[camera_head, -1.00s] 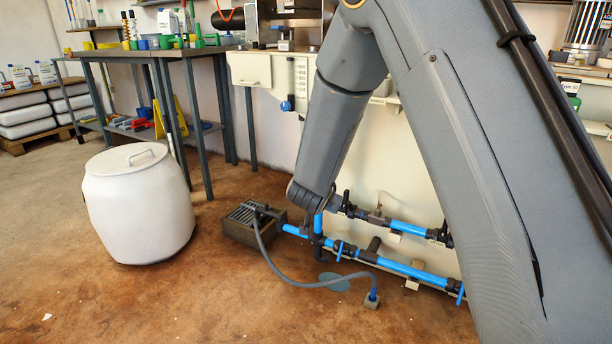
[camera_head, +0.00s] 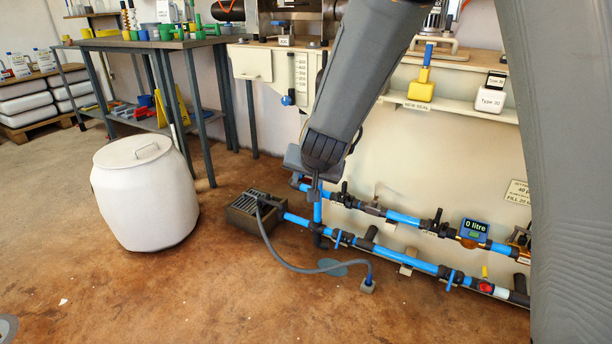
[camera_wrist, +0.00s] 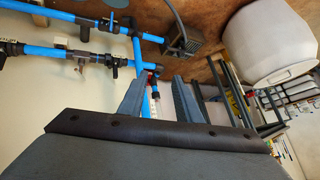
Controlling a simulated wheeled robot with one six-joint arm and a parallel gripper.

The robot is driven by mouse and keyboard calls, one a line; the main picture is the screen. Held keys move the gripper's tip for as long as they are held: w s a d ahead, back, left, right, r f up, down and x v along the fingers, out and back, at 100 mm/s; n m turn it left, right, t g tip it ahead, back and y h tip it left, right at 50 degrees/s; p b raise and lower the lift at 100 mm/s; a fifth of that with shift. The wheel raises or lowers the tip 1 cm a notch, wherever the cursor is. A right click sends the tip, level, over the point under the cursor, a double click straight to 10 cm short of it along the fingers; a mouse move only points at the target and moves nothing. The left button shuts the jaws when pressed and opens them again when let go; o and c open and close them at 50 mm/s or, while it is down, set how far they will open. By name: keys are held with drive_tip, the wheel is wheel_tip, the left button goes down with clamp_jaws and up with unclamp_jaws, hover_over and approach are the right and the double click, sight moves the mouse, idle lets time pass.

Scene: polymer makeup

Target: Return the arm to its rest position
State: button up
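My arm comes down from the top of the head view, its lower link ending in front of the blue pipework. My gripper (camera_wrist: 158,90) shows in the wrist view with its two grey fingers apart and nothing between them. Behind the fingers are a blue pipe (camera_wrist: 137,50) and a small red part; I see no contact with either.
A white lidded drum (camera_head: 145,200) stands on the floor at left, beside a workbench (camera_head: 150,42). A grey hose (camera_head: 285,262) runs from a floor drain box (camera_head: 243,213). Blue pipes (camera_head: 400,262) run low along the wall panel (camera_head: 440,160). Open floor lies in front.

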drive_tip(key=shift+s+r, duration=0.2)
drive_tip(key=s+a+r+n+g+y, duration=0.15)
drive_tip(key=s+a, duration=0.25)
drive_tip(key=s, duration=0.4)
drive_tip(key=s+a+r+n+g+y, duration=0.1)
drive_tip(key=s+a+n+g, duration=0.15)
drive_tip(key=s, duration=0.55)
drive_tip(key=s+d+r+n+g+h, duration=0.1)
drive_tip(key=s+d+n+g, duration=0.15)
drive_tip(key=s, duration=0.85)
drive_tip(key=s+d+r+n+g+h, duration=0.1)
drive_tip(key=s+d+n+g+h, duration=0.15)
drive_tip(key=s, duration=0.75)
drive_tip(key=d+r+m+p, duration=0.3)
drive_tip(key=d+r+p, duration=0.7)
drive_tip(key=p, duration=0.6)
drive_tip(key=d+r+m+p, duration=0.3)
drive_tip(key=d+r+p, duration=0.6)
drive_tip(key=r+p, duration=0.6)
drive_tip(key=shift+d+r+t+h+p, duration=0.3)
drive_tip(key=shift+d+t+p, duration=0.1)
drive_tip(key=shift+p, duration=0.25)
